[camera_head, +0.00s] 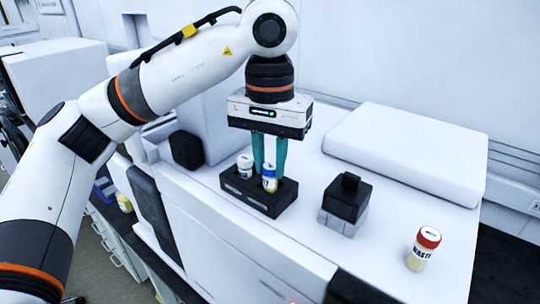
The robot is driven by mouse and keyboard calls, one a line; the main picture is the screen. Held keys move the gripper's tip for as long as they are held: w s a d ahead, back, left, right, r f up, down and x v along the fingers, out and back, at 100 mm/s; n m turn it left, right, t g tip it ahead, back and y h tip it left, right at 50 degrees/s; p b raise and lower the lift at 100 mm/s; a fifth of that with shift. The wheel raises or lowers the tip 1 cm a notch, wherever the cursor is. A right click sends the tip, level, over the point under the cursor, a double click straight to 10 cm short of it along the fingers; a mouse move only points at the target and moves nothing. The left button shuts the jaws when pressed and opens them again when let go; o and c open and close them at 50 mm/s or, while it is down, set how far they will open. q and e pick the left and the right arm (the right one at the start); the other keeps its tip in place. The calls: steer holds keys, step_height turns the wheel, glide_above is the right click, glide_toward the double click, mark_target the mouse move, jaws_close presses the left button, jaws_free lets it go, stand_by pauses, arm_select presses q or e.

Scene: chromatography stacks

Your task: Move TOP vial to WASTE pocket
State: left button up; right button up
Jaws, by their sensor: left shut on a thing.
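My left gripper (269,172) points straight down over a black rack (262,204) on the white instrument top. Its teal fingers are shut on a small vial (269,179) with a white cap and a blue and yellow band, at the rack's right part. Whether the vial's base is still in a pocket is hard to tell. Another white-capped vial (245,166) stands in the rack to its left. A pale yellow bottle (423,248) with a red cap and the word WASTE stands upright at the far right. My right gripper is not in view.
A black block on a grey base (345,200) stands right of the rack. A raised white housing (410,155) is behind it. A black knob (186,149) sits at the left. The white top between block and WASTE bottle is clear.

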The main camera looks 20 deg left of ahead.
arm_select(q)
steer(key=shift+f, duration=0.1)
steer(key=o, duration=1.4)
steer(key=shift+o, duration=0.2)
step_height(320, 180, up, 7)
steer(key=p, duration=0.6)
steer(key=shift+p, duration=0.35)
